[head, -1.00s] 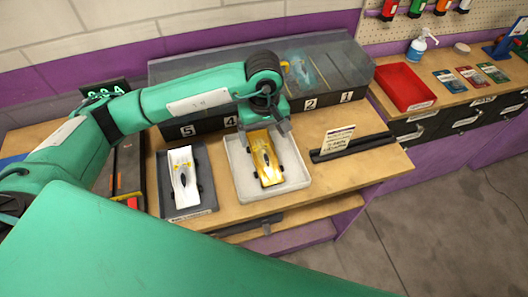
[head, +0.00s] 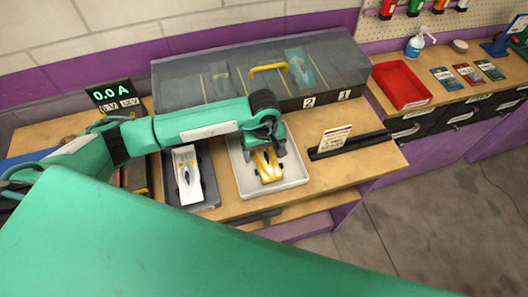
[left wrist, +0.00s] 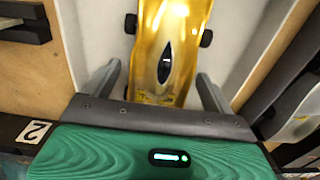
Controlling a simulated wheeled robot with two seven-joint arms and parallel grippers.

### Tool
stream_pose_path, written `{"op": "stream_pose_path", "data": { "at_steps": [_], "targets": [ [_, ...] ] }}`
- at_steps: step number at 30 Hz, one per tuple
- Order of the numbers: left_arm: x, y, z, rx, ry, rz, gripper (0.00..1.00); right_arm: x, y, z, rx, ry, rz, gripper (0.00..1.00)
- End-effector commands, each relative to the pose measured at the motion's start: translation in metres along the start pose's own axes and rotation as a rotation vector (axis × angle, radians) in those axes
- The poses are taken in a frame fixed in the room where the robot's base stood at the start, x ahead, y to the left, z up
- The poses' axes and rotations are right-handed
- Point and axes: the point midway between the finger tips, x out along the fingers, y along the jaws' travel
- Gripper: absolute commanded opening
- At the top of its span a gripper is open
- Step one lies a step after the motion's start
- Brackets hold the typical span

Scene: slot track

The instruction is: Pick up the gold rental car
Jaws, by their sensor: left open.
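The gold car (head: 267,170) sits in a white tray (head: 294,181) on the wooden bench. My left gripper (head: 265,153) is over the car's far end and hides that part in the head view. In the left wrist view, the gold car (left wrist: 171,35) shows its dark oval cockpit and black wheels. There, my left gripper (left wrist: 158,82) is open, with one finger on each side of the car's body. The fingers look apart from the body; their exact height is hard to tell. My right gripper is not in view.
A white car (head: 187,176) sits on a dark tray to the left. A sign card (head: 335,139) stands on a black strip to the right. Behind is a clear-lidded case (head: 330,68) with a yellow handle (head: 268,70). A red bin (head: 401,84) is further right.

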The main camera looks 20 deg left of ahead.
Motion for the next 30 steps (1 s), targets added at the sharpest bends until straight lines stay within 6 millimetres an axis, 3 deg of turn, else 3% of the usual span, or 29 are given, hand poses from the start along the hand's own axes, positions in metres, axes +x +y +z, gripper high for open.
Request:
{"op": "stream_pose_path", "data": {
  "at_steps": [3,11,23,30],
  "targets": [
    [0.0,0.0,0.0,0.0,0.0,0.0,0.83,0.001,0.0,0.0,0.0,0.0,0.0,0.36],
    [0.0,0.0,0.0,0.0,0.0,0.0,0.34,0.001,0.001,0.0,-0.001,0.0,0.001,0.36],
    [-0.009,0.001,-0.001,0.0,0.001,0.003,0.34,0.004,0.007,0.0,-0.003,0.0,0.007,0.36],
    [-0.045,0.001,-0.002,0.0,0.005,0.006,0.34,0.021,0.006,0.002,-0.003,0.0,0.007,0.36]
  ]
}}
